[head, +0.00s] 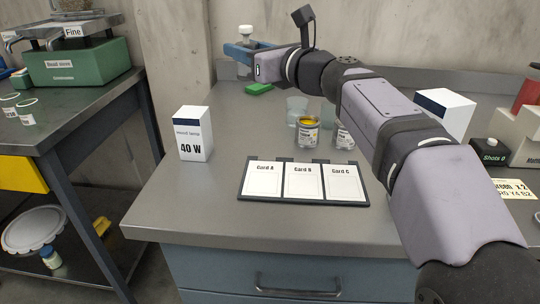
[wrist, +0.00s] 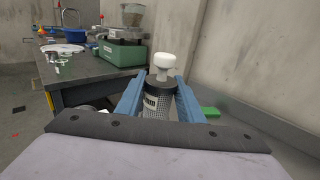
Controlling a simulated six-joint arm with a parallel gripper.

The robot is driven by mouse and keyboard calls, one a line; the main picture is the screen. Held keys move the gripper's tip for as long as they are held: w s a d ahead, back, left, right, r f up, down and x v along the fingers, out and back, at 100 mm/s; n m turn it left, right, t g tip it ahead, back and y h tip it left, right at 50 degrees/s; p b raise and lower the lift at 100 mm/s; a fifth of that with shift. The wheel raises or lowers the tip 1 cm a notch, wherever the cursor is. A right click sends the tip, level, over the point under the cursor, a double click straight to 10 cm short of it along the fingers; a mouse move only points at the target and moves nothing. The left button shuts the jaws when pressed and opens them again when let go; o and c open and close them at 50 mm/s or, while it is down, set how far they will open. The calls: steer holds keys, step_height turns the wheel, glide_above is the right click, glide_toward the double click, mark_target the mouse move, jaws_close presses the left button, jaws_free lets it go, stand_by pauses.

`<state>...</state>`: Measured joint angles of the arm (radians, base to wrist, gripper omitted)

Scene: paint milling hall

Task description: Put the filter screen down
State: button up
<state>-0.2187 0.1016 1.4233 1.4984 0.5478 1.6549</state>
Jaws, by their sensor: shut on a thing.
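The filter screen (wrist: 156,100) is a meshed cylinder with a dark collar and a white knob on top. It stands upright between the two blue fingers of my gripper (wrist: 157,88), which is shut on it. In the head view my gripper (head: 246,52) is at the back left of the grey bench, near the wall. The white knob of the filter screen (head: 245,32) shows above the fingers there. Its lower part is largely hidden, and I cannot tell whether it touches the bench.
A green block (head: 258,88) lies just in front of my gripper. A side table (head: 85,108) holds a green scale (head: 80,62).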

steer(key=w+d+f+m+t+h, duration=0.2)
steer(key=w+d+f+h, duration=0.1)
steer(key=f, duration=0.4)
steer(key=shift+d+m, duration=0.3)
steer(key=shift+d, duration=0.5)
steer(key=shift+f+b, duration=2.4)
steer(key=shift+f, duration=2.5)
steer(key=shift+f, duration=0.15)
steer(key=o, duration=0.8)
steer(key=shift+f, duration=0.1)
steer(key=shift+c, duration=0.2)
steer(key=shift+o, duration=0.8)
